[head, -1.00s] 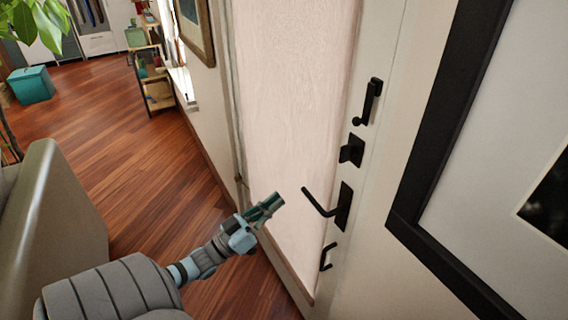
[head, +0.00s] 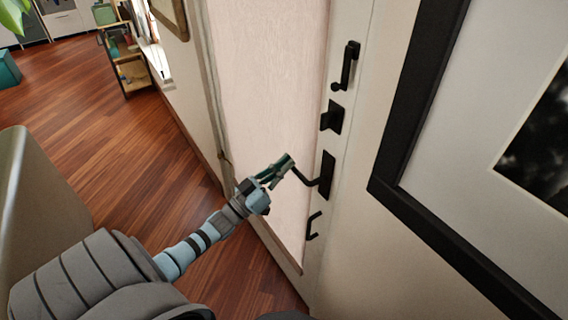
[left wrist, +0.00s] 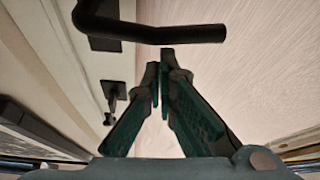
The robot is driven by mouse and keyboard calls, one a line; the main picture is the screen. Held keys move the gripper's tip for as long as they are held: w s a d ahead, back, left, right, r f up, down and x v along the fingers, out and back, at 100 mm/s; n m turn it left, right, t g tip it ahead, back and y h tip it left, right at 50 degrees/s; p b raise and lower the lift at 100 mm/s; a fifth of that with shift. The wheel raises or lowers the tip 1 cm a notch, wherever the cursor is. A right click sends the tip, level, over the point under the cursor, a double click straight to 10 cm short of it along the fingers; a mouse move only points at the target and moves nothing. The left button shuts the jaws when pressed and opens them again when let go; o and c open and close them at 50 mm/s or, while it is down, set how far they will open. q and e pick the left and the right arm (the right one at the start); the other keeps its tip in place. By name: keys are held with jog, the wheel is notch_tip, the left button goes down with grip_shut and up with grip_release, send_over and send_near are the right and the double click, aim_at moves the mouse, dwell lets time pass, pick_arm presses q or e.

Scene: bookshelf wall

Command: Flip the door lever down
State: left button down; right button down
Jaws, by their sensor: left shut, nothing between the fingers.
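The black door lever (head: 308,181) sticks out to the left from its black plate (head: 327,175) on the edge of the pale door (head: 265,90). My left gripper (head: 287,161) is at the free end of the lever and overlaps it in the head view. In the left wrist view the lever (left wrist: 165,33) crosses just beyond the fingertips of my left gripper (left wrist: 165,62). The fingers are shut with nothing between them. Whether they touch the lever is unclear. My right gripper is not in view.
A black lock block (head: 332,118), an upper black handle (head: 347,67) and a lower black handle (head: 312,226) sit on the same door edge. A black picture frame (head: 410,120) hangs at right. A grey sofa (head: 40,200) stands at left; wood floor (head: 130,145) is open between.

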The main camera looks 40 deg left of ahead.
pick_arm(q)
jog(key=shift+a+f+n+y, duration=0.1)
jog(key=shift+f+n+y, duration=0.2)
jog(key=shift+n, duration=0.3)
jog(key=shift+a+f+n+y, duration=0.15)
jog(key=shift+n+y, duration=0.15)
jog(key=shift+n, duration=0.3)
jog(key=shift+d+f+n+g+y+p, duration=0.15)
jog(key=shift+f+n+y, duration=0.6)
jog(key=shift+n, duration=0.8)
jog(key=shift+a+f+n+g+y+p, duration=0.1)
jog(key=shift+f+n+g+y+p, duration=0.15)
jog(key=shift+f+n+y, duration=0.95)
jog(key=shift+d+f+n+g+y+p, duration=0.1)
jog(key=shift+f+n+g+y, duration=0.2)
jog(key=shift+n, duration=1.65)
jog(key=shift+r, duration=0.1)
jog(key=s+a, duration=0.2)
jog(key=s, duration=0.7)
jog(key=shift+a+p, duration=0.35)
jog(key=shift+p, duration=0.1)
